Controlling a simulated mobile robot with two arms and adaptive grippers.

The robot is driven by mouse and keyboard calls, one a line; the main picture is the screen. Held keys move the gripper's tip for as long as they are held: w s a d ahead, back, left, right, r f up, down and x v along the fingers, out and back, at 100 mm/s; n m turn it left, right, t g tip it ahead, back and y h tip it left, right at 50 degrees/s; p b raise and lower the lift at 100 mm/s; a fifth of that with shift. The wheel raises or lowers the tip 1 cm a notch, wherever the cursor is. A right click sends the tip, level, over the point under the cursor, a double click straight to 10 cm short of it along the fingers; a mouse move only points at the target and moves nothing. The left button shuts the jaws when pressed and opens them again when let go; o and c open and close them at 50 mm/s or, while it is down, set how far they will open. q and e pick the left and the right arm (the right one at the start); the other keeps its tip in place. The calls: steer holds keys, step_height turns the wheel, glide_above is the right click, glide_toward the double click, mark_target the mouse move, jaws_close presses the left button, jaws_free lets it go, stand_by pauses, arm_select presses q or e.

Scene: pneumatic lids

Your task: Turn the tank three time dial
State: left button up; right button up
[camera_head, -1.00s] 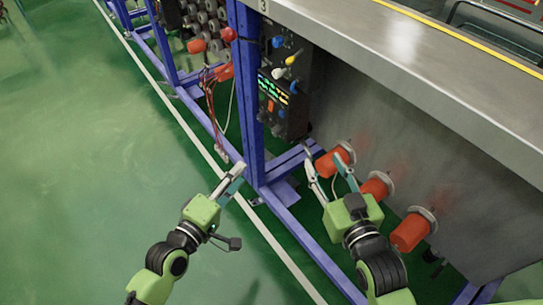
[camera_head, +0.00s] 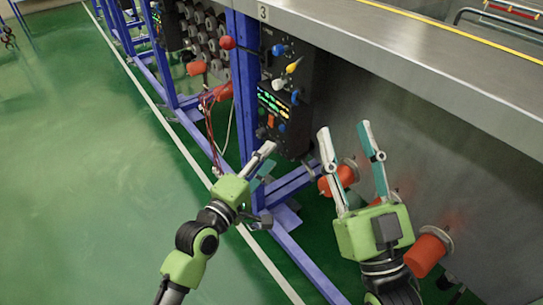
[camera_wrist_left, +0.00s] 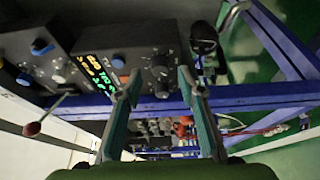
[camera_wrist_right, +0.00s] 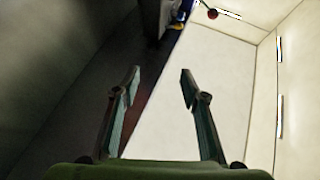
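The tank (camera_head: 350,110) is a grey metal vat with a label 3 (camera_head: 263,13) at its upper left corner. A dark control panel (camera_head: 264,68) hangs beneath that label, with blue, white and yellow knobs and green lit displays. I cannot tell which knob is the dial. In the left wrist view the panel (camera_wrist_left: 135,62) shows ahead of the fingers, with grey round knobs near the fingertips. My left gripper (camera_head: 268,160) is open and empty, below the panel and apart from it. My right gripper (camera_head: 345,142) is open and empty, raised in front of the tank's side.
Red-orange cylinders (camera_head: 342,178) stick out from the tank's lower side near my right gripper. A blue frame post (camera_head: 243,85) stands left of the panel, with blue beams near the floor. Red cables (camera_head: 210,125) hang left of it.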

mark_target(277, 148)
arm_select(q)
steer(key=shift+x, duration=1.35)
arm_select(e)
steer(key=shift+s+d+r+t, duration=0.15)
steer(key=shift+s+r+t, duration=0.95)
steer(key=shift+r, duration=0.4)
steer(key=shift+s, duration=0.1)
arm_select(q)
jaws_close()
